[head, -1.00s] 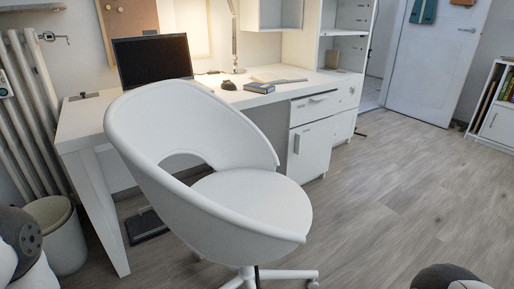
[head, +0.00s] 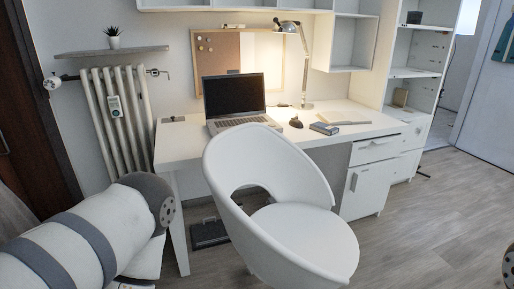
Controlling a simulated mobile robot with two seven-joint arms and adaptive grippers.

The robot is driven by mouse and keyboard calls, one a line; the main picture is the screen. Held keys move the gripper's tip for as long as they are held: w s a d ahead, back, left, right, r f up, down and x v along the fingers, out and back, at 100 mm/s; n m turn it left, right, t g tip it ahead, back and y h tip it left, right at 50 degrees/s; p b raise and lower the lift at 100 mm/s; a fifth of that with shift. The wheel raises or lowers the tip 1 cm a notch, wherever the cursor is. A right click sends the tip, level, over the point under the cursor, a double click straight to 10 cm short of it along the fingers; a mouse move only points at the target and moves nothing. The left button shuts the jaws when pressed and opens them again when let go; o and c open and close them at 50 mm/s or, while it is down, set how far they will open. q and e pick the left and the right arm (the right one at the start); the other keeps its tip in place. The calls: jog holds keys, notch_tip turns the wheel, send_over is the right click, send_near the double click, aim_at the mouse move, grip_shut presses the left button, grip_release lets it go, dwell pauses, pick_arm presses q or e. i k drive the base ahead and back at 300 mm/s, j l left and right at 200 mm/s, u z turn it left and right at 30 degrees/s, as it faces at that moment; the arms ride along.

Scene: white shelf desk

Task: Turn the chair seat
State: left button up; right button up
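The white swivel chair (head: 235,170) stands in front of the desk, its rounded backrest toward the left and its seat (head: 303,228) opening toward the right. Its lower part is cut off by the bottom edge of the head view. My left arm shows large at the lower left, to the left of the chair and apart from it in the picture. Its gripper is not visible. Only a small piece of my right arm shows at the right edge, and its gripper is out of view.
The white desk (head: 185,145) behind the chair carries a laptop (head: 234,97), a lamp (head: 305,60) and a book (head: 324,128). A drawer cabinet (head: 368,190) stands under its right side. A radiator (head: 122,125) is on the left wall. Open wooden floor (head: 440,230) lies to the right.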

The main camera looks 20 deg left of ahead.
aim_at(297, 242)
jog(key=i+j+z, duration=0.35)
jog(key=i+j, duration=0.3)
jog(key=i+j+z, duration=0.1)
jog(key=j, duration=0.3)
jog(key=j+z, duration=0.1)
jog(key=j, duration=0.35)
jog(key=l, duration=0.35)
